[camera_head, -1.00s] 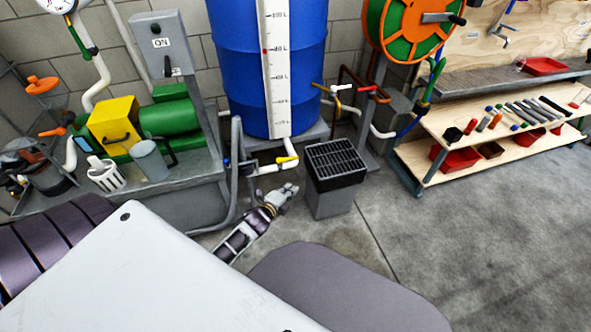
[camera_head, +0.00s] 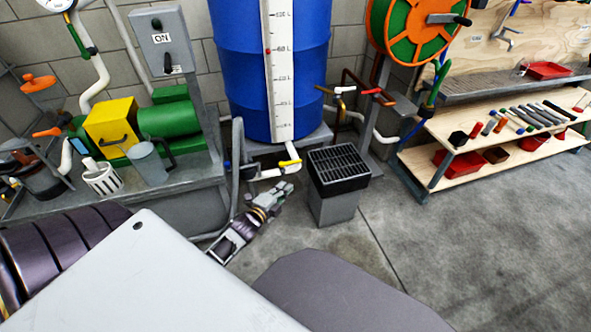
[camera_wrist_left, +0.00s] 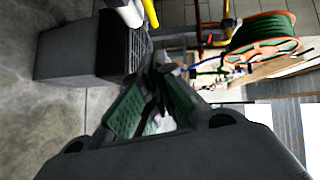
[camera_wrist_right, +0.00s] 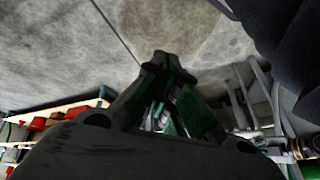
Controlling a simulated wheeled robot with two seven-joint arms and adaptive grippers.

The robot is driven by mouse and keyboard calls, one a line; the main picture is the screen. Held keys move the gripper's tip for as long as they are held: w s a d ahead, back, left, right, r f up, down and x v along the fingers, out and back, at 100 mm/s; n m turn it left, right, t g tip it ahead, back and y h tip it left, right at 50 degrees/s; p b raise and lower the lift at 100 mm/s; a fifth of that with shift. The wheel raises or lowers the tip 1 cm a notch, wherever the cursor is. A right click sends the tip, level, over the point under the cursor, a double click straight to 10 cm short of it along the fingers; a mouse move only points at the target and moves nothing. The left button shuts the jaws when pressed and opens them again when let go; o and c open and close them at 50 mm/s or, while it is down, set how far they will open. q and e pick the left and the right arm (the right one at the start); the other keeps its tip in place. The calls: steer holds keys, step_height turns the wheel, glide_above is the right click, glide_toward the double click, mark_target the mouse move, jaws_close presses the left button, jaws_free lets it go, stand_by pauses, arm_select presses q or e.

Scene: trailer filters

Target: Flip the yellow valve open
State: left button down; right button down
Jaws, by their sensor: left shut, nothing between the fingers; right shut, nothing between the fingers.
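The yellow valve handle (camera_head: 289,163) sits on the white pipe (camera_head: 268,173) at the foot of the blue tank (camera_head: 268,80). Its lever lies roughly level, pointing right. My left gripper (camera_head: 286,188) is shut and empty, just below the handle in the head view and apart from it. In the left wrist view the yellow handle (camera_wrist_left: 150,12) shows at the top edge, beyond the closed fingertips (camera_wrist_left: 160,62). My right gripper (camera_wrist_right: 160,62) is shut and empty over bare floor in the right wrist view; the head view does not show it.
A grey bin with a black grate (camera_head: 338,168) stands close right of my left gripper. A metal frame (camera_head: 236,165) and pump bench (camera_head: 190,185) are on the left. White and red handles (camera_head: 372,91) are behind the bin. Floor at right is clear.

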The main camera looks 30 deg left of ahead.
mark_target(290, 163)
arm_select(q)
steer(key=shift+w, duration=0.15)
arm_select(e)
steer(key=shift+f, duration=0.1)
